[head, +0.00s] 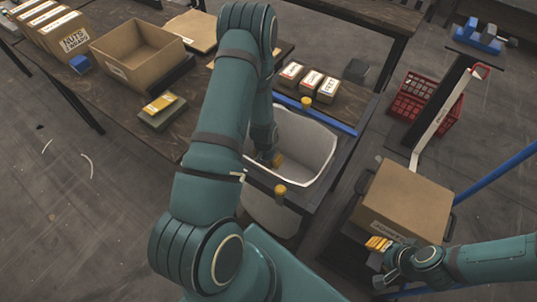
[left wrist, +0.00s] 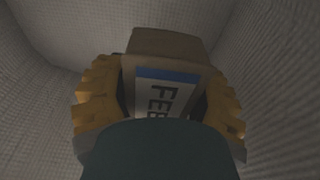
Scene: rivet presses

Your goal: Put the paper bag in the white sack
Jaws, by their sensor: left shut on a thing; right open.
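The white sack (head: 310,145) hangs open in the dark bench at the centre of the head view. My left arm reaches down into it, and my left gripper (head: 271,160) is mostly hidden there. In the left wrist view, my left gripper (left wrist: 160,97) has its yellow fingers shut on the sides of a brown paper bag (left wrist: 165,45) with a blue-and-white label reading "FEB". The sack's pale woven walls surround it; I cannot tell whether the bag touches the bottom. My right gripper (head: 379,244) is open at the lower right, beside a cardboard box.
The closed cardboard box (head: 405,200) stands at the right. Small labelled boxes (head: 308,80) sit behind the sack. An open carton (head: 135,52) is on the left table. A red crate (head: 425,100) is at the far right. Yellow-topped posts flank the sack's opening.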

